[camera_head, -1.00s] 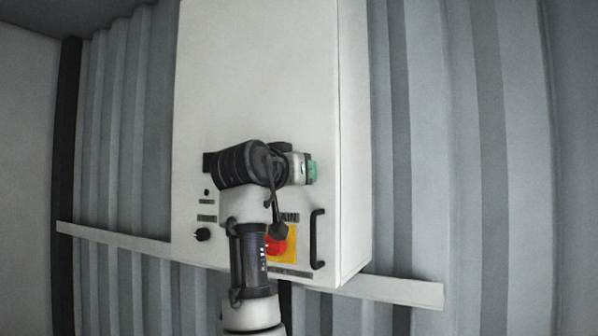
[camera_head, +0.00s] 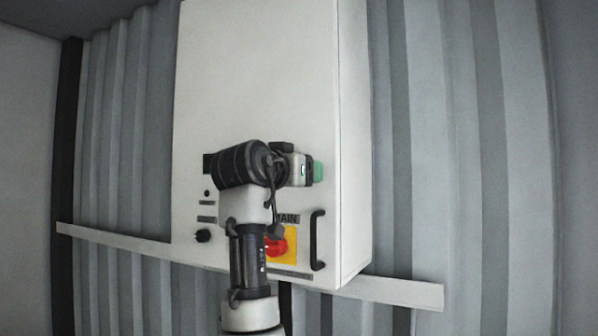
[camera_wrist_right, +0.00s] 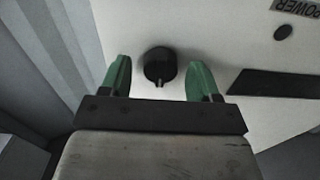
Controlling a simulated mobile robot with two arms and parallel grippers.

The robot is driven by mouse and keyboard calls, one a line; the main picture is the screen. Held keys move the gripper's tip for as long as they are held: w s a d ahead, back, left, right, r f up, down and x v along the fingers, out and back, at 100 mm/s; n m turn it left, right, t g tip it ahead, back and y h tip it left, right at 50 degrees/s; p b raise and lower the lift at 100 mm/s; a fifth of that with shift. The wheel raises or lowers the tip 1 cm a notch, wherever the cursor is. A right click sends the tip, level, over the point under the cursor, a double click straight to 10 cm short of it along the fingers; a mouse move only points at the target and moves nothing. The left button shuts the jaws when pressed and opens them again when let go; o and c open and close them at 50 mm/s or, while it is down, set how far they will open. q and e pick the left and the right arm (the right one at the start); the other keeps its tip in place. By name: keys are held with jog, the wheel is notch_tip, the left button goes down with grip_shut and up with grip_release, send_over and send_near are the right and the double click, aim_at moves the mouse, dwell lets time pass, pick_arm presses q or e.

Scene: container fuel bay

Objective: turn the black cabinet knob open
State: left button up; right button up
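A round black knob (camera_wrist_right: 160,65) with a small pale mark at its lower edge sits on the pale cabinet in the right wrist view. My right gripper (camera_wrist_right: 160,79) is open, with one green finger on each side of the knob and a gap on both sides. In the head view my right gripper (camera_head: 318,172) is in front of the white cabinet (camera_head: 260,80), toward its right side. The wrist and gripper hide the knob there. My left gripper is not in view.
A red rotary switch on a yellow plate (camera_head: 291,245) is partly behind my arm. A black handle (camera_head: 318,240) stands out to its right. Another small black knob (camera_head: 203,235) is at lower left. A rail (camera_head: 405,291) crosses the corrugated wall (camera_head: 480,150) below.

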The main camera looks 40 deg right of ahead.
jog(key=shift+f, duration=0.1)
jog(key=b+v, duration=0.5)
jog(key=v, duration=0.5)
jog(key=shift+a, duration=0.4)
jog(key=shift+s, duration=0.1)
